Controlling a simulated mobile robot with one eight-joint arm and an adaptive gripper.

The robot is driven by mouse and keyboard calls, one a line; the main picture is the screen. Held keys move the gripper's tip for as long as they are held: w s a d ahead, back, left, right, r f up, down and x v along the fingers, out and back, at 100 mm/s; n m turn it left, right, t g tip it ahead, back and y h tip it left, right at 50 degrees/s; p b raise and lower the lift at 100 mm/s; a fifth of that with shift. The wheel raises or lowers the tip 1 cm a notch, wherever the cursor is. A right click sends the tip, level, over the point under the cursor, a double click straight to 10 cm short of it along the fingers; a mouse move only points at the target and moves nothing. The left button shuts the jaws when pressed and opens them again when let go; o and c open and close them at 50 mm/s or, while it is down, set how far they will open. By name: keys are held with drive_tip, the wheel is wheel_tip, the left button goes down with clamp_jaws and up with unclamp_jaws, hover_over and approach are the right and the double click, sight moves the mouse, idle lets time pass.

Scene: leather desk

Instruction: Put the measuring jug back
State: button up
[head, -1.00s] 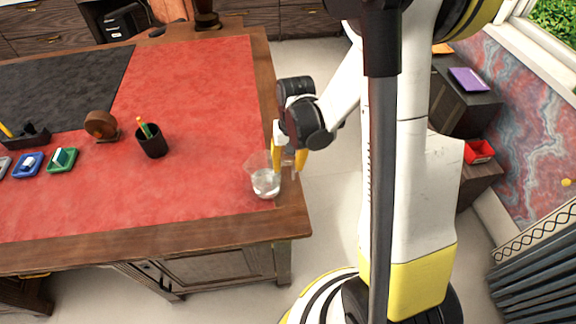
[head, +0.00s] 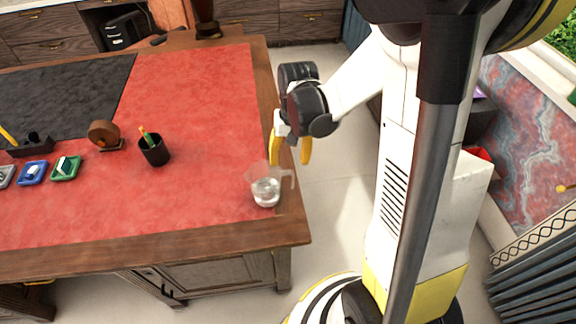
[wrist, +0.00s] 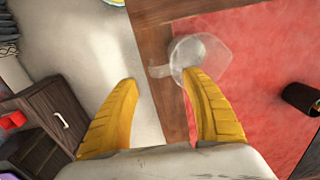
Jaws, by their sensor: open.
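The clear measuring jug (head: 265,190) stands upright on the red leather top near the desk's right front corner, its handle pointing right. It also shows in the wrist view (wrist: 208,58), with its handle toward the left over the wooden edge. My gripper (head: 290,160) is open and empty, just behind the jug at the desk's right edge. In the wrist view my yellow fingers (wrist: 160,80) are spread apart, and the right fingertip overlaps the jug's outline. Whether that finger touches the jug I cannot tell.
A black pencil cup (head: 155,152), a round brown wooden object (head: 103,133) and small coloured trays (head: 66,168) stand to the left on the desk (head: 130,251). The red leather between cup and jug is clear. Open floor lies right of the desk.

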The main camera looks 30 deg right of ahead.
drive_tip(key=s+a+r+n+t, duration=0.1)
drive_tip(key=s+a+r+t, duration=0.1)
drive_tip(key=r, duration=0.4)
drive_tip(key=s+a+r+n+t, duration=0.1)
drive_tip(key=s+a+r+t, duration=0.1)
drive_tip(key=s+r, duration=0.3)
drive_tip(key=s+a+r+n+t+p, duration=0.1)
drive_tip(key=s+a+r+n+t, duration=0.1)
drive_tip(key=r, duration=0.5)
drive_tip(key=shift+s+a+t+h, duration=0.4)
drive_tip(key=shift+s+t, duration=0.1)
drive_tip(key=shift+s, duration=0.15)
drive_tip(key=shift+f, duration=0.1)
wheel_tip(320, 180, down, 3)
drive_tip(key=shift+r+b, duration=0.2)
drive_tip(key=shift+b, duration=1.05)
